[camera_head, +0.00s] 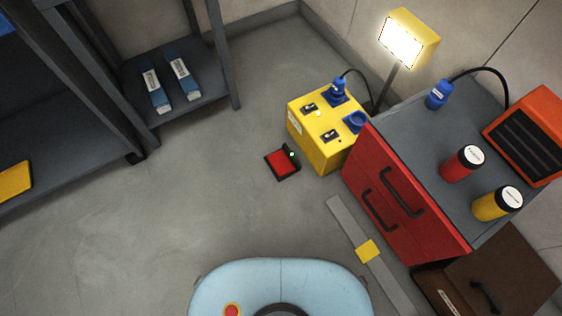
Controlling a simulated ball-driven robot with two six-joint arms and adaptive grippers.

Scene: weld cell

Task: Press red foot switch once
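The red foot switch (283,162) lies on the concrete floor near the middle of the view. It is a small dark base with a red pedal and a small green light at its upper right. It sits just left of the yellow power box and apart from it. Neither of my grippers shows in this view. Only my light blue base is in view at the bottom, with floor between it and the switch.
A yellow box (318,140) with blue sockets and a lit work lamp (402,40) stand behind the switch. A red drawer cabinet (400,200) is on the right. A grey floor strip (348,221) runs before it. Shelving (190,90) is at left. Floor left of the switch is clear.

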